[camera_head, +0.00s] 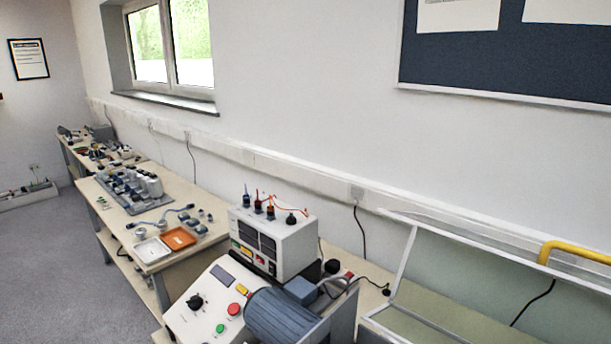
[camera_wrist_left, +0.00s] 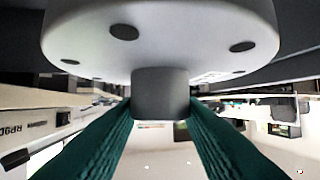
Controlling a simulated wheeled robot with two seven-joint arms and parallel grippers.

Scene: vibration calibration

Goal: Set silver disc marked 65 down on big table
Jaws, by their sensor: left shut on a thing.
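In the left wrist view my left gripper (camera_wrist_left: 160,108), with green ribbed fingers, is shut on the short grey stub of a pale silver-grey disc (camera_wrist_left: 185,35). Several dark round holes show in the disc's face. No number can be read on it, so I cannot tell whether it is marked 65. The disc is close to the camera. In the head view wooden-topped tables stand along the wall; a near one (camera_head: 215,238) carries trays and small parts. I cannot tell which table is the big one. Neither gripper shows in the head view.
A grey control console (camera_head: 205,305) with a blue motor (camera_head: 285,318) stands in front. A white instrument box (camera_head: 278,240) is behind it. A white tray (camera_head: 152,250) and an orange tray (camera_head: 178,238) lie on the near table. A framed clear guard (camera_head: 480,290) is at right.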

